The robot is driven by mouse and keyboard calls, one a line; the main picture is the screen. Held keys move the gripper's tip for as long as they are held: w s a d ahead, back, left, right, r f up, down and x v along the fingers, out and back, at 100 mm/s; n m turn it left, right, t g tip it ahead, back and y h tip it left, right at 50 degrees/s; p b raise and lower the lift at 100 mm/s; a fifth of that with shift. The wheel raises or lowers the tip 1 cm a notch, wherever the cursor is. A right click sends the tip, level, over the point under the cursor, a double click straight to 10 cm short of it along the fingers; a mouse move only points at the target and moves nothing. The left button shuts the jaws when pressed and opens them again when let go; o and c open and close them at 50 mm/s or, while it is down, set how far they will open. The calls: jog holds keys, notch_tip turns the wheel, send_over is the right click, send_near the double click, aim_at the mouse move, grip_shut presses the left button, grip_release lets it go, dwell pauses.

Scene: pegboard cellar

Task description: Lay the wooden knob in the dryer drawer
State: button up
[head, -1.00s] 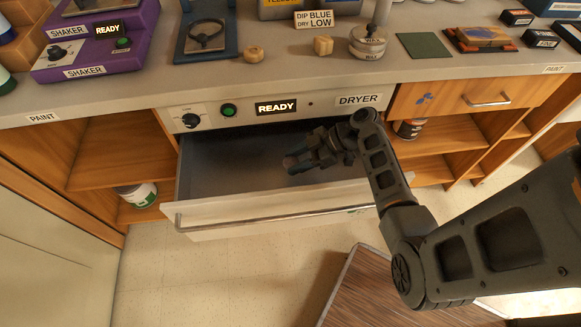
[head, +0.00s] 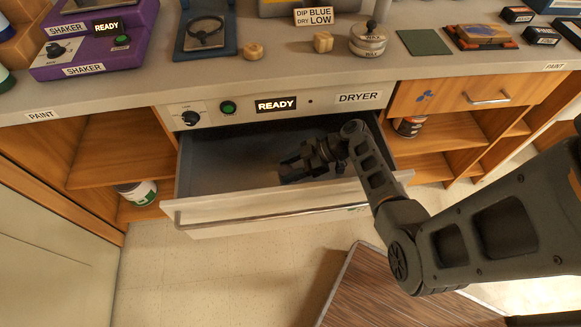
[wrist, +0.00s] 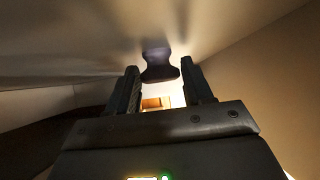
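The dryer drawer (head: 230,160) is pulled open under the counter, and its dark inside shows. My gripper (head: 286,170) reaches into the drawer near its front wall, right of the middle. In the wrist view my gripper (wrist: 161,68) has its two fingers on either side of a dark, bluish, waisted wooden knob (wrist: 160,65). The knob fills the gap at the fingertips and appears held there. In the head view the knob cannot be made out against the dark fingers. Whether it touches the drawer floor cannot be told.
Two pale wooden knobs (head: 253,51) (head: 323,42) stand on the counter (head: 290,78), beside a wax tin (head: 368,40). The dryer panel reads READY. The drawer's left half looks empty. A brown wooden surface (head: 390,290) is below my arm.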

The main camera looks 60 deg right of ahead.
jog(key=o, duration=0.3)
jog(key=shift+r, duration=0.2)
jog(key=v, duration=1.2)
jog(key=shift+f, duration=0.1)
jog(key=shift+a, duration=0.1)
